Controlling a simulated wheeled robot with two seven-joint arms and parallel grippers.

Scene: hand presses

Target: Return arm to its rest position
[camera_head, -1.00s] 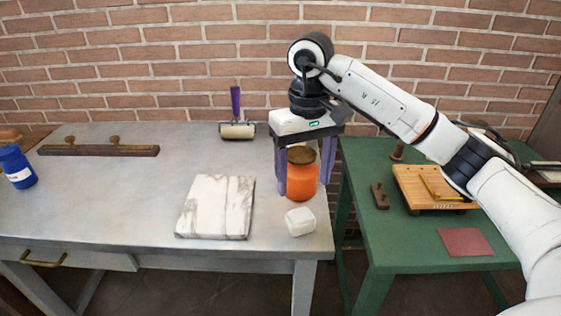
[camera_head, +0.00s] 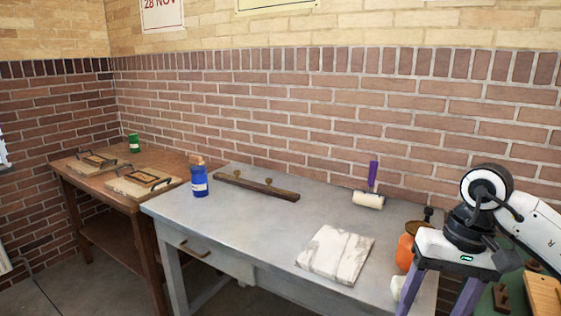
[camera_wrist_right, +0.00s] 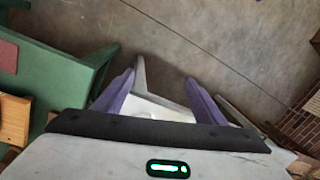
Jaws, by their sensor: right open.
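My right arm (camera_head: 535,222) comes in from the right edge of the head view. My right gripper (camera_head: 440,298) points down at the right end of the grey metal table (camera_head: 240,214), its purple fingers spread. In the right wrist view, the gripper (camera_wrist_right: 159,82) has nothing between its fingertips. The orange jar (camera_head: 405,250) with a brown top stands on the table, partly hidden behind the gripper. My left gripper is not in view.
A marble slab (camera_head: 336,255), a purple-handled roller (camera_head: 369,198), a wooden bar (camera_head: 256,187) and a blue bottle (camera_head: 199,181) are on the grey table. A white block (camera_head: 397,287) sits beside the gripper. A green table (camera_wrist_right: 62,88) stands close by.

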